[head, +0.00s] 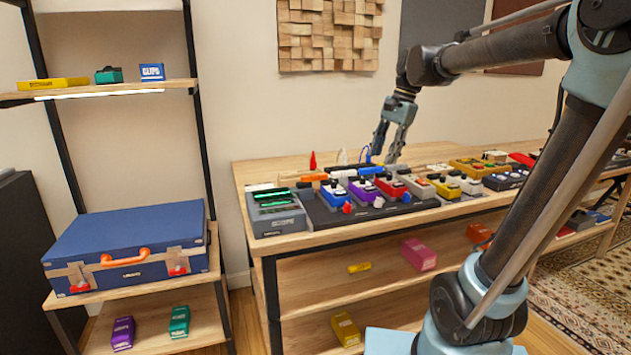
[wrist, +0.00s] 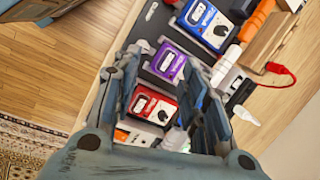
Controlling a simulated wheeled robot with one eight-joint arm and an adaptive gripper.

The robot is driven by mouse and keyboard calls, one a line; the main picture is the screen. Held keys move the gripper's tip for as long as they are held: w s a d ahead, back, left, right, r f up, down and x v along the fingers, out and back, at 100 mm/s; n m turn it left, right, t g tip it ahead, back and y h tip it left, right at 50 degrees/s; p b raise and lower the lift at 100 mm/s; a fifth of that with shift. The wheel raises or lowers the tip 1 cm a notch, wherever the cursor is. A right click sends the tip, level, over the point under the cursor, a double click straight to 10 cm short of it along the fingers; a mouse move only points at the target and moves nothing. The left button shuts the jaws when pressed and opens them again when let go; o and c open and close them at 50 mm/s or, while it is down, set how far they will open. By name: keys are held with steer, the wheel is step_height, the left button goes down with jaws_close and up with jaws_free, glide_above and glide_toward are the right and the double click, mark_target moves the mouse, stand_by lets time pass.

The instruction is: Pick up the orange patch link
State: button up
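An orange patch link (wrist: 257,20), a short bar, lies behind the blue pedal at the upper right of the wrist view. In the head view an orange bar (head: 314,177) lies behind the pedal row, near the table's left end. My gripper (head: 384,154) points down above the back of the pedal row. In the wrist view my gripper (wrist: 168,62) has its fingers apart, with the purple and red pedals showing between them. It looks empty. Contact with things below cannot be told.
Blue (head: 365,189), purple (head: 391,187) and other pedals fill a dark board. A white bar (wrist: 227,62), wooden block (wrist: 264,42) and red-clipped cable (wrist: 276,68) lie behind them. A grey device (head: 276,211) stands at the table's left end.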

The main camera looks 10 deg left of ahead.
steer(key=w+a+r+m+g, duration=0.1)
steer(key=w+a+r+m, duration=0.2)
steer(key=a, duration=0.4)
steer(key=w+a+r+m+g, duration=0.1)
steer(key=w+a+r, duration=0.2)
steer(key=w+a, duration=0.35)
steer(key=y, duration=0.1)
glide_toward(315, 180)
steer(key=shift+w+a+f, duration=0.5)
steer(key=shift+a+f, duration=0.05)
steer(key=shift+a, duration=0.05)
steer(key=x, duration=0.4)
steer(key=shift+s+a+f, duration=0.15)
steer(key=shift+s+f, duration=0.15)
steer(key=shift+s+a+f, duration=0.1)
steer(key=shift+a+f, duration=0.1)
steer(key=shift+f, duration=0.3)
steer(key=shift+f, duration=0.25)
jaws_close()
